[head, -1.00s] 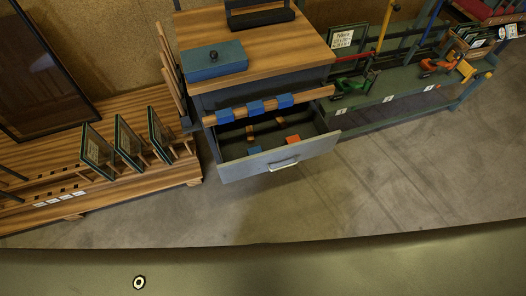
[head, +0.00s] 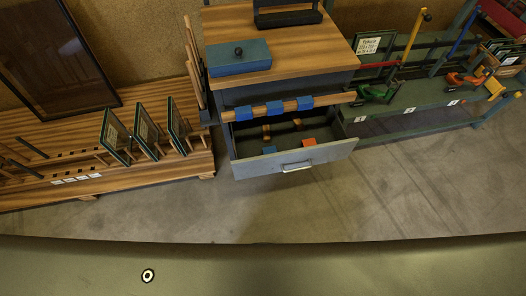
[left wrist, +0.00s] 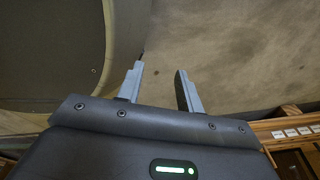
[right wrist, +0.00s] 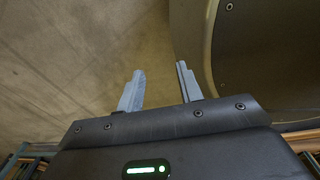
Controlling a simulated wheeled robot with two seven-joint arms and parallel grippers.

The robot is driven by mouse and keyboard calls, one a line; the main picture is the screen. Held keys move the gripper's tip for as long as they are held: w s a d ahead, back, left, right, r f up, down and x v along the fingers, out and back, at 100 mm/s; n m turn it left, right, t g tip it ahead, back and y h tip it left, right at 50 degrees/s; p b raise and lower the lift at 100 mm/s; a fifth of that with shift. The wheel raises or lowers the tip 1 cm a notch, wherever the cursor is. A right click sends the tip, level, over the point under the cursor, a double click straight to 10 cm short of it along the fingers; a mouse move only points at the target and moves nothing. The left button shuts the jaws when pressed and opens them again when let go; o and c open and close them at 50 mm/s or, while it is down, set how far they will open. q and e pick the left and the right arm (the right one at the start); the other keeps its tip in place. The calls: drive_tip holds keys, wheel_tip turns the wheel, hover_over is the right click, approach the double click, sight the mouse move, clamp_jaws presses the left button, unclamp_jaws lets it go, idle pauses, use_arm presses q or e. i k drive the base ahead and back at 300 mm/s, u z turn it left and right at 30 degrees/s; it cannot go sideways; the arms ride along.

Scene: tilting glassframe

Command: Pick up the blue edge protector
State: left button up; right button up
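A small blue block (head: 269,150) lies inside the open drawer (head: 247,168) of the cabinet, beside an orange block (head: 309,143). It may be the blue edge protector. My left gripper (left wrist: 160,88) is open and empty above bare floor in the left wrist view. My right gripper (right wrist: 160,88) is open and empty in the right wrist view. Neither gripper shows in the head view.
A blue box (head: 239,57) with a dark knob stands on the wooden cabinet top (head: 310,50). Small framed panes (head: 147,135) stand in a rack at left, with a large dark frame (head: 45,60) behind. A green shelf (head: 420,95) with clamps stands at right. The floor (head: 250,210) ahead is clear.

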sight(272, 149)
drive_tip(key=u, duration=0.2)
drive_tip(key=k, duration=0.7)
drive_tip(key=z, duration=1)
drive_tip(key=i, duration=0.5)
drive_tip(key=z, duration=0.05)
